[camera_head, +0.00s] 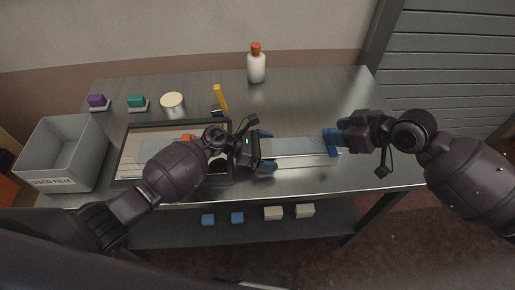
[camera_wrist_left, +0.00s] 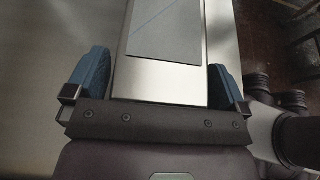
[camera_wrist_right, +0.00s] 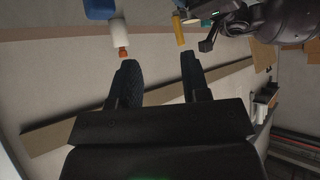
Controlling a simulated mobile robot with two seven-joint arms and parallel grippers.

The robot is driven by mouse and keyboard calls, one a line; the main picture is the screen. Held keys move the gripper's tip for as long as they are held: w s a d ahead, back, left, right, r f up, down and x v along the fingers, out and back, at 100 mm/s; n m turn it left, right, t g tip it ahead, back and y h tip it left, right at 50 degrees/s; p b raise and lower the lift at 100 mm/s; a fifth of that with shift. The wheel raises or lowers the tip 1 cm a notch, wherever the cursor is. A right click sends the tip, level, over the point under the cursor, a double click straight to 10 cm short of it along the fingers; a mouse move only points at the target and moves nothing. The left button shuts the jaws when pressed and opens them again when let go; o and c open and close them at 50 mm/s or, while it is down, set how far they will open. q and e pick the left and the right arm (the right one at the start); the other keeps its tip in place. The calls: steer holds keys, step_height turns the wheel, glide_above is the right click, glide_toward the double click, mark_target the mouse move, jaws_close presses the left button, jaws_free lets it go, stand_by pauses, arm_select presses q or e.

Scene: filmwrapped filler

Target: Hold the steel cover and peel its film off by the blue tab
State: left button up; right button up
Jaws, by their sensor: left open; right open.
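The steel cover (camera_head: 290,160) lies right of centre on the bench, with a greyish film (camera_head: 300,145) on its top. The film also shows in the left wrist view (camera_wrist_left: 165,35), set in from the bare steel end (camera_wrist_left: 160,82). A blue tab (camera_head: 331,143) is at the cover's right end. My left gripper (camera_head: 264,150) is open, its blue fingers on either side of the cover's left end; I cannot tell whether they touch it. My right gripper (camera_head: 345,134) is open beside the tab. In the right wrist view its fingers (camera_wrist_right: 158,80) have nothing between them.
A grey bin (camera_head: 62,152) marked "USED FILM" stands at the left. A dark-framed tray (camera_head: 125,150) lies beneath my left arm. A white bottle (camera_head: 256,68), yellow tool (camera_head: 220,97), round tin (camera_head: 172,104), and purple (camera_head: 97,101) and teal (camera_head: 137,102) blocks stand behind. The back right is clear.

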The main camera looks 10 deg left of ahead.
arm_select(q)
steer(key=shift+d+f, duration=0.1)
steer(key=shift+d, duration=0.2)
steer(key=shift+c, duration=0.3)
